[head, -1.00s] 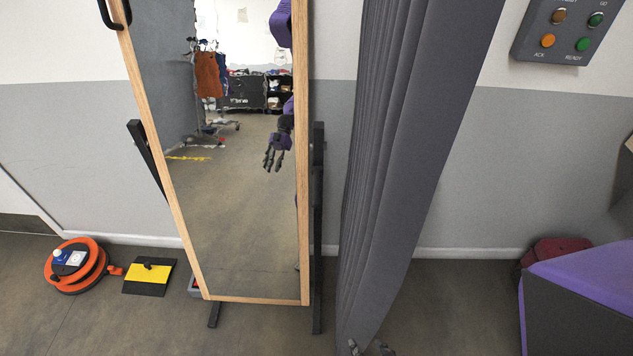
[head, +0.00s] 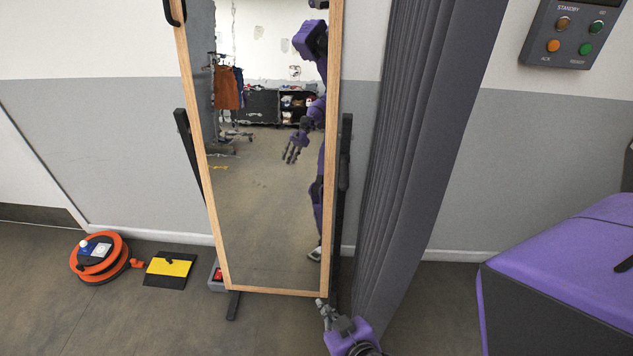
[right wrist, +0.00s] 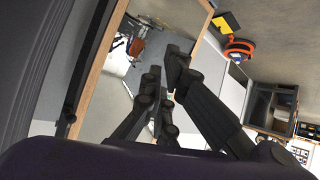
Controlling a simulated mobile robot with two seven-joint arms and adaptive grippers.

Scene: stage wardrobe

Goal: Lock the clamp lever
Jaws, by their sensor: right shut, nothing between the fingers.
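A tall mirror (head: 265,210) in a light wooden frame (head: 200,130) leans between dark stand uprights. A dark fitting (head: 343,172) sits on the right upright; I cannot make out a clamp lever or its position. My right gripper (head: 324,306) is low by the mirror's bottom right corner, in front of the stand and left of the curtain's foot. It is shut and empty. In the right wrist view its dark fingers (right wrist: 170,80) are in front of the mirror and frame, with a reflection close by. My left gripper is not directly in view.
A grey curtain (head: 430,120) hangs close to the mirror's right. An orange cable reel (head: 100,270), a black and yellow plate (head: 169,268) and a grey box (head: 216,284) lie on the floor to the left. A button panel (head: 574,32) is on the wall.

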